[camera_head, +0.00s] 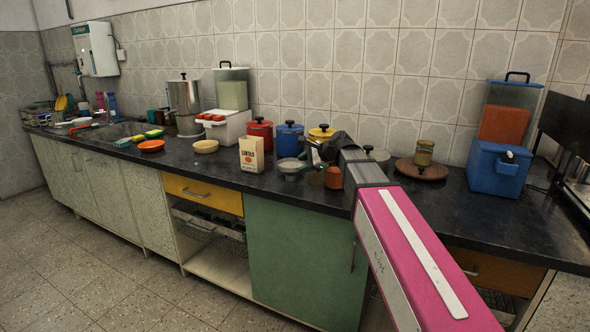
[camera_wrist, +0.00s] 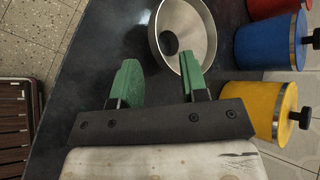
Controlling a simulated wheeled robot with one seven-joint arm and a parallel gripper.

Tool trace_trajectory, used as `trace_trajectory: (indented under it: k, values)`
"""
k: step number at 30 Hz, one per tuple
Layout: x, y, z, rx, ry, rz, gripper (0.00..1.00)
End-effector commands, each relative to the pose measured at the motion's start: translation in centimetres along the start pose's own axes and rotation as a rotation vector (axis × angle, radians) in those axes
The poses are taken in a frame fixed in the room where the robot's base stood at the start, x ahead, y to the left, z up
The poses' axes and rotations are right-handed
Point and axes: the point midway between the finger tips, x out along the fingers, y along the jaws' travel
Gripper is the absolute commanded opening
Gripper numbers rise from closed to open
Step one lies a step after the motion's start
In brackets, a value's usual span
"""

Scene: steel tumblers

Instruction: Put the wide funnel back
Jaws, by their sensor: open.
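The wide funnel (camera_wrist: 200,30) is a shiny steel cone with a dark hole, on the black counter in the wrist view. In the head view, what looks like the same funnel (camera_head: 291,164) sits near the counter's front edge, in front of the blue pot. My gripper (camera_wrist: 158,68) has green fingers spread apart with nothing between them. The funnel lies just beyond the fingertips, its near rim close to the right finger. In the head view my arm hides most of the gripper.
Blue (camera_head: 289,139), red (camera_head: 260,134) and yellow (camera_head: 321,133) lidded pots stand behind the funnel. A paper bag (camera_head: 251,154) is to its left, an orange-brown item (camera_head: 333,177) to its right. A jar stands on a round wooden board (camera_head: 421,170). The right front counter is clear.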

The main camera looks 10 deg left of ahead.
Motion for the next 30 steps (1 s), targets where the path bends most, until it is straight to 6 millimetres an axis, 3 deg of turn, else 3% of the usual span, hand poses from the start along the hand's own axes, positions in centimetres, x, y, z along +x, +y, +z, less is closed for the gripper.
trace_trajectory:
  k: [3,9,30]
  values:
    - [-2.2,0.1,0.1,0.0,0.0,-0.001,0.4]
    - [-4.1,0.0,0.0,0.0,0.0,0.0,0.4]
    - [-4.5,0.0,0.0,0.0,-0.001,0.0,0.4]
